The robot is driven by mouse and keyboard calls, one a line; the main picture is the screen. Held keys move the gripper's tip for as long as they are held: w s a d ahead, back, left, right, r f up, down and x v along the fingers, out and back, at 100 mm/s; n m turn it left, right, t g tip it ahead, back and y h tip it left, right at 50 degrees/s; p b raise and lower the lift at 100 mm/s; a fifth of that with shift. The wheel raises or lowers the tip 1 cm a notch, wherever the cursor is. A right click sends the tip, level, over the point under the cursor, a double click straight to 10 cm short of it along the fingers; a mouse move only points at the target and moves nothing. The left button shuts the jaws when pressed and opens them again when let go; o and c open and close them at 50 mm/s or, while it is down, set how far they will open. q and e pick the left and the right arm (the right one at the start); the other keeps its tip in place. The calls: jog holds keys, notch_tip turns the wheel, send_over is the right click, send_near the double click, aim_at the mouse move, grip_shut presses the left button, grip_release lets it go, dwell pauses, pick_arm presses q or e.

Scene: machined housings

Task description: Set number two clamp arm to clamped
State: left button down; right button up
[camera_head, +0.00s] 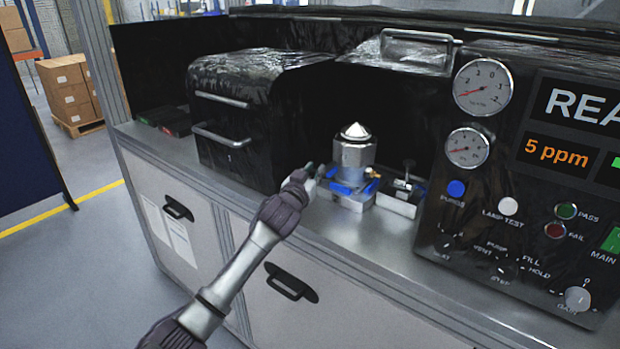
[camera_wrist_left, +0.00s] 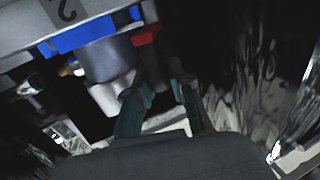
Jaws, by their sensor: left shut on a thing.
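The metal housing (camera_head: 354,158) with a cone-shaped top stands upright on a fixture with blue pads (camera_head: 350,188). My left gripper (camera_head: 310,172) is at the left side of this fixture. In the left wrist view, the fixture's plate carries a number 2 label (camera_wrist_left: 66,10) and a blue pad (camera_wrist_left: 85,36). There my left gripper (camera_wrist_left: 160,88) shows two dark green fingers around a narrow grey part, apparently the number two clamp arm (camera_wrist_left: 152,62), near a red piece (camera_wrist_left: 146,37). The arm's exact position is hard to make out. My right gripper is not in view.
A black hooded box (camera_head: 240,110) stands left of the fixture. A small metal fitting on a block (camera_head: 400,198) is to its right. The control panel (camera_head: 520,200) with gauges stands farther right. The bench's front strip (camera_head: 350,240) is clear.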

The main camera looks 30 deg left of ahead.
pick_arm(q)
jog(key=n+y+b, duration=0.1)
jog(key=d+n+g+y+b, duration=0.1)
jog(key=y+b, duration=0.2)
jog(key=shift+w+d+f+n, duration=0.2)
jog(key=shift+w+n, duration=0.15)
jog(key=shift+n, duration=0.05)
jog(key=shift+w+d+r+n+g+y+b, duration=0.15)
jog(key=shift+r+n+g+y+b, duration=0.15)
jog(key=shift+n+g+y+b, duration=0.55)
jog(key=shift+r+m, duration=0.1)
jog(key=shift+m, duration=0.15)
jog(key=c, duration=1)
grip_release()
jog(key=v, duration=1.2)
jog(key=shift+f, duration=0.25)
